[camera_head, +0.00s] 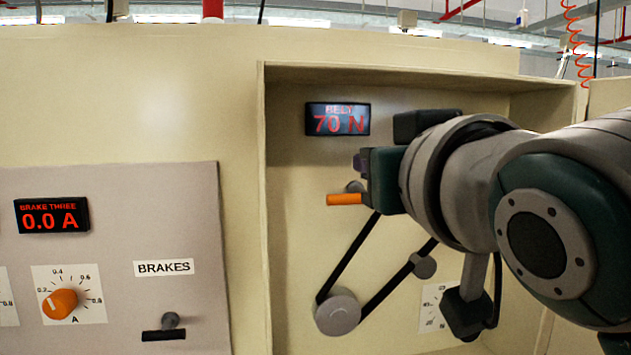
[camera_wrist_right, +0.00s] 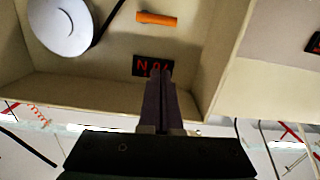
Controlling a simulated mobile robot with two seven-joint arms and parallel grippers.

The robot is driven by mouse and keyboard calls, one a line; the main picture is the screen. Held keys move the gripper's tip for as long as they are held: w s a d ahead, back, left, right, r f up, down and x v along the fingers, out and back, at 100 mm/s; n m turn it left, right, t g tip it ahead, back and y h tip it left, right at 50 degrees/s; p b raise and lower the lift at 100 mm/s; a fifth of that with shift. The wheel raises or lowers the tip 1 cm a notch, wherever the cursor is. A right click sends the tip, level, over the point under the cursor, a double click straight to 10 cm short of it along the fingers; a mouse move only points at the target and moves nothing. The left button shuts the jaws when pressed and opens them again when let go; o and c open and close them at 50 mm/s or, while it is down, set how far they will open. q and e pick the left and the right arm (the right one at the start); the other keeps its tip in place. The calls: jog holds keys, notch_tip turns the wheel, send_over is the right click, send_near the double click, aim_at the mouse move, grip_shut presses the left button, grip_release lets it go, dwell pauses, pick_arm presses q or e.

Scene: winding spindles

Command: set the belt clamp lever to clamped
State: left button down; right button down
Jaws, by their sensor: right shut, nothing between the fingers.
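The belt clamp lever (camera_head: 344,199) has an orange handle lying level and pointing left, inside the recessed bay below the belt display. Its grey pivot is partly hidden behind my right gripper. My right gripper (camera_head: 359,164) is shut and empty, just above the lever's right end in the head view. In the right wrist view, which is upside down, the shut fingers (camera_wrist_right: 160,80) stand apart from the orange handle (camera_wrist_right: 155,18), with the display between them in the picture. My left gripper is not in view.
The belt display (camera_head: 338,118) reads 70 N. A black belt (camera_head: 347,258) runs around a grey pulley (camera_head: 338,312) below the lever. The bay's side wall (camera_head: 263,200) stands left; beyond it is a brake panel (camera_head: 120,215) with an orange knob (camera_head: 60,304). My right arm hides the bay's right part.

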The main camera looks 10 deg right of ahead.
jog(key=shift+s+b, duration=0.3)
jog(key=shift+s, duration=0.9)
